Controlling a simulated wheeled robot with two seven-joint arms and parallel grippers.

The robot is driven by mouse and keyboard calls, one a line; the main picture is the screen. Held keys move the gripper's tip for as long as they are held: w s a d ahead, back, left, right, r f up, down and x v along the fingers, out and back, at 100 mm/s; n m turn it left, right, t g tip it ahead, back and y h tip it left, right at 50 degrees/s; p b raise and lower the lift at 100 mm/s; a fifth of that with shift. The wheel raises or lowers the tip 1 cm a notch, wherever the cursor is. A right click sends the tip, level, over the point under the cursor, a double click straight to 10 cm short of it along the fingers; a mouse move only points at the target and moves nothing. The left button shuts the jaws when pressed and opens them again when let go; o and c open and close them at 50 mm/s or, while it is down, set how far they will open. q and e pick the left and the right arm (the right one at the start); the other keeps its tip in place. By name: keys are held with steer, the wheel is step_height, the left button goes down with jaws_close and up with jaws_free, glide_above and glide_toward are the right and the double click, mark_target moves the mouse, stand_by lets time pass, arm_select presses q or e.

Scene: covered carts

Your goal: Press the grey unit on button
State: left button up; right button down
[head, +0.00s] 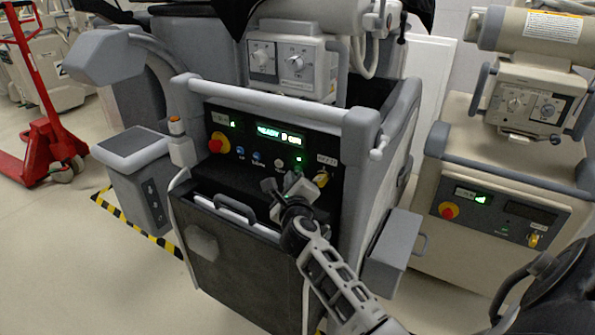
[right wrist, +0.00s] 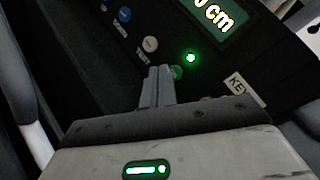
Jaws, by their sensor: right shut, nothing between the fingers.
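The grey unit (head: 262,99) stands in the middle of the head view, with a dark control panel (head: 238,140) on its front. In the right wrist view a green button (right wrist: 178,72) sits on this panel just below a lit green lamp (right wrist: 191,58). My right gripper (head: 291,180) is in front of the panel's right half. Its fingers (right wrist: 159,72) are shut and empty, with the tips beside the green button and partly over its left edge. I cannot tell whether they touch it. My left gripper is not in view.
The panel also has a red knob (head: 216,143), blue buttons, a lit display (head: 279,134) and a key switch (head: 321,179). A handle bar (head: 262,99) crosses above it. A beige unit (head: 449,165) stands at the right, a red pallet jack (head: 45,145) at the left.

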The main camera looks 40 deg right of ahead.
steer(key=shift+d, duration=0.15)
stand_by(0.5)
steer(key=shift+w+d, duration=0.1)
steer(key=shift+d, duration=0.15)
steer(key=shift+w+d+p, duration=0.25)
steer(key=shift+d+p, duration=0.2)
stand_by(0.7)
steer(key=shift+a, duration=0.15)
steer(key=shift+s+a, duration=0.35)
steer(key=shift+a, duration=0.3)
steer(key=shift+s+a+p, duration=0.2)
steer(key=shift+a+p, duration=0.15)
steer(key=shift+a, duration=0.2)
steer(key=shift+s+a, duration=0.25)
steer(key=shift+a, duration=0.35)
steer(key=shift+s+a, duration=0.3)
steer(key=shift+a, duration=0.3)
steer(key=shift+s+a, duration=0.25)
steer(key=shift+a, duration=0.35)
